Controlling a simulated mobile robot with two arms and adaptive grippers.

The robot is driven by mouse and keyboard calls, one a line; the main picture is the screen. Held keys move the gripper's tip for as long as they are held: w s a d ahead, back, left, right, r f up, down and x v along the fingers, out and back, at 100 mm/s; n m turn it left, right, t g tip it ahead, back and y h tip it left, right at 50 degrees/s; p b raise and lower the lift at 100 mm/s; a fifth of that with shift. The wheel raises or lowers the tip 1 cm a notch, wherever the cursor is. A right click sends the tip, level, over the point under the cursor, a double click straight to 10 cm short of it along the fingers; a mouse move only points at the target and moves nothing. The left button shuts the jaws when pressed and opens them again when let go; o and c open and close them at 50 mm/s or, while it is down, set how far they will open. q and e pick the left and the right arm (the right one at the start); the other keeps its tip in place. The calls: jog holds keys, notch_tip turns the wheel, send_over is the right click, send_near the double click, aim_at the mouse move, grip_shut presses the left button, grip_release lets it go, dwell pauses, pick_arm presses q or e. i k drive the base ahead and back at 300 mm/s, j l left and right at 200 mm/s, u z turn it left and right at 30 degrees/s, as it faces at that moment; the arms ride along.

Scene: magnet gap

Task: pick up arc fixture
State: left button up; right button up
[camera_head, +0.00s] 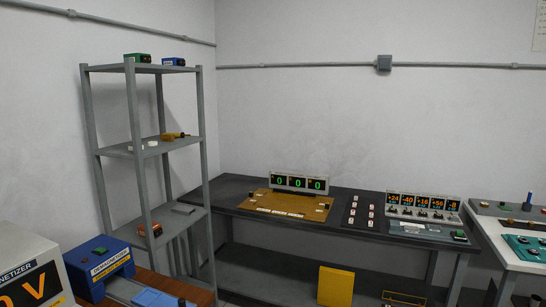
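I cannot tell for sure which thing is the arc fixture. On the middle shelf of the grey rack (133,151) lies a small amber tool-like object (174,136), with small pale round pieces (150,144) beside it. On the lower shelf are an orange-brown item (150,230) and a flat grey block (183,208). On the dark bench, a tan board (285,204) carries several small pale pieces along its front edge. Neither of my grippers is in view.
A display reading three zeros (299,183) stands behind the board. A dark switch panel (363,210) and numbered display (423,203) stand to its right. A blue demagnetizer (100,266) and magnetizer (35,275) are at the lower left. A yellow panel (335,285) stands below the bench.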

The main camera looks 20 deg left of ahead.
aim_at(139, 57)
jog(key=i+u, duration=0.1)
jog(key=i, duration=0.75)
jog(key=i+l+u, duration=0.15)
jog(key=i, duration=0.7)
jog(key=i+u, duration=0.25)
jog(key=u, duration=0.15)
jog(key=i+u, duration=0.2)
jog(key=u, duration=0.25)
jog(key=i+l+u, duration=0.1)
jog(key=u, duration=0.3)
jog(key=i+l+u, duration=0.25)
jog(key=u, duration=0.2)
jog(key=i, duration=0.05)
